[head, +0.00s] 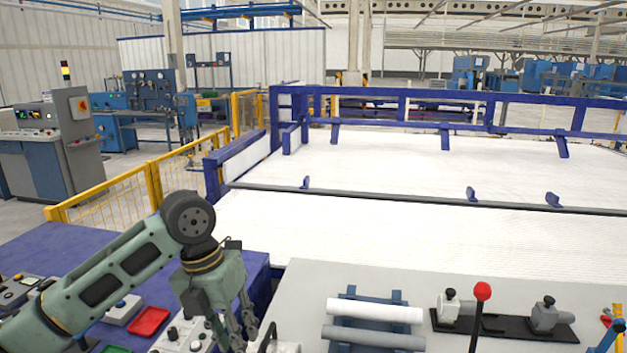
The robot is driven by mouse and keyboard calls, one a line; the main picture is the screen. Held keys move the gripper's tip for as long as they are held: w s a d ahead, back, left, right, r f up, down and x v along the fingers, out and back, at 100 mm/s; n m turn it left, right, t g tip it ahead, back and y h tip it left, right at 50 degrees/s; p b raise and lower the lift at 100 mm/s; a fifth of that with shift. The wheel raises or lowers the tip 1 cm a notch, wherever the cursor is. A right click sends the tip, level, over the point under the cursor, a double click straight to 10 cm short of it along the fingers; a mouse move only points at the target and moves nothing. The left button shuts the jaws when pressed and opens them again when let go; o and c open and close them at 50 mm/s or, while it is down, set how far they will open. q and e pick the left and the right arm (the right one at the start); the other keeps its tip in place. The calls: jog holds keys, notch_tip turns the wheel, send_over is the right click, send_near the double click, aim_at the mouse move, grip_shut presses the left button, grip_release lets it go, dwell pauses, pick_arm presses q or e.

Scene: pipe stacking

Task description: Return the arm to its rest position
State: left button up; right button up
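My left arm comes in from the lower left of the head view, bent at the elbow, with the wrist pointing down. My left gripper (238,332) hangs near the bottom edge, over the gap between the blue bench and the grey table. Its fingers look apart, with nothing seen between them. A white pipe (375,311) and a grey pipe (373,337) lie side by side on a blue rack (349,293) to the right of the gripper, apart from it. My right gripper is not in view.
The grey table (300,290) holds a black fixture (495,328) with metal clamps and a red-knobbed lever (481,292). The blue bench (235,262) carries a red tray (149,321) and control boxes. Behind stands a white bed with a blue frame (445,138).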

pick_arm(q)
jog(key=s+d+f+n+t+h, duration=0.1)
jog(key=s+d+f+n, duration=0.35)
jog(key=f+n, duration=0.35)
jog(key=s+d+f+n+t+h, duration=0.1)
jog(key=s+d+f+n, duration=0.3)
jog(key=s+f+n, duration=0.45)
jog(key=s+a+f+n+t+y, duration=0.15)
jog(key=s+a+f+n, duration=0.25)
jog(key=s+a+n, duration=0.45)
jog(key=s+a+f+n+t+y, duration=0.15)
jog(key=s+a+f+n, duration=0.35)
jog(key=n, duration=0.6)
notch_tip(320, 180, down, 25)
jog(key=s+a+g+y, duration=0.1)
jog(key=g, duration=0.1)
jog(key=s+a+f+g+b, duration=0.1)
jog(key=s+a+f, duration=0.2)
jog(key=s+f, duration=1.4)
jog(key=shift+s+a+f+g, duration=0.2)
jog(key=shift+f+g, duration=0.1)
jog(key=shift+f, duration=0.1)
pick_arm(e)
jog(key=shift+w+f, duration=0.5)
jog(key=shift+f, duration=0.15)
